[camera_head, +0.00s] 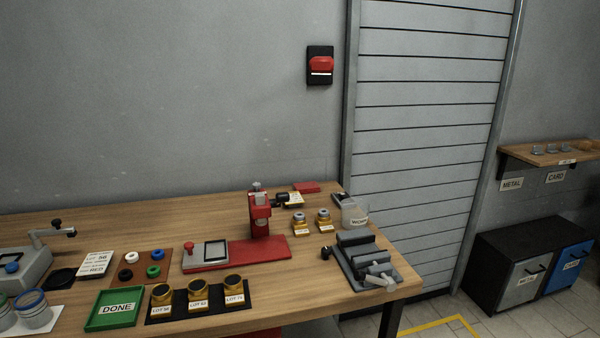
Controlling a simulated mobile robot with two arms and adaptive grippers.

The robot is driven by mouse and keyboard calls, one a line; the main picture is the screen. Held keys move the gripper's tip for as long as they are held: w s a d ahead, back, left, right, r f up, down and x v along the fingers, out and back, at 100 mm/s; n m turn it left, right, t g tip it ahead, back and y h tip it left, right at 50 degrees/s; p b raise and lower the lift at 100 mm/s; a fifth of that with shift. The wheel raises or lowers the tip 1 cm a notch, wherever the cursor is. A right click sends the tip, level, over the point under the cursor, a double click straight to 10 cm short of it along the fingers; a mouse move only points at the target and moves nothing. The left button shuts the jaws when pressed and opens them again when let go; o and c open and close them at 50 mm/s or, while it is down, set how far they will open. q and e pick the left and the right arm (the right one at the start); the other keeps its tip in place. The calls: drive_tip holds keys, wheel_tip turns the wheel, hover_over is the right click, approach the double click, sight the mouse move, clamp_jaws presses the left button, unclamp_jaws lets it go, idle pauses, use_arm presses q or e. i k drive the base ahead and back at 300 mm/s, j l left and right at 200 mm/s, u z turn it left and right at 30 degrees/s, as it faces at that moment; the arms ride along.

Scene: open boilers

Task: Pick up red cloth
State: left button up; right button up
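A small flat red piece (306,187), which looks like a folded red cloth, lies at the back right of the wooden table (130,217), near the wall. It is too small to be sure that it is cloth. It lies behind a yellow-and-white label and a small dark device (282,198). Neither of my grippers shows in the head view.
A red press (259,213) stands in front of the red piece. A green DONE tray (115,308) and several brass lot cups are in front. The back left is clear.

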sight(306, 186)
drive_tip(key=u, duration=1.35)
drive_tip(key=z, duration=1.4)
drive_tip(key=i+l+u, duration=0.1)
drive_tip(key=l+u, duration=0.15)
drive_tip(key=u, duration=0.25)
drive_tip(key=l+u, duration=0.25)
drive_tip(key=u, duration=0.2)
drive_tip(key=l+u, duration=0.25)
drive_tip(key=u, duration=0.25)
drive_tip(key=l+u, duration=0.3)
drive_tip(key=u, duration=0.15)
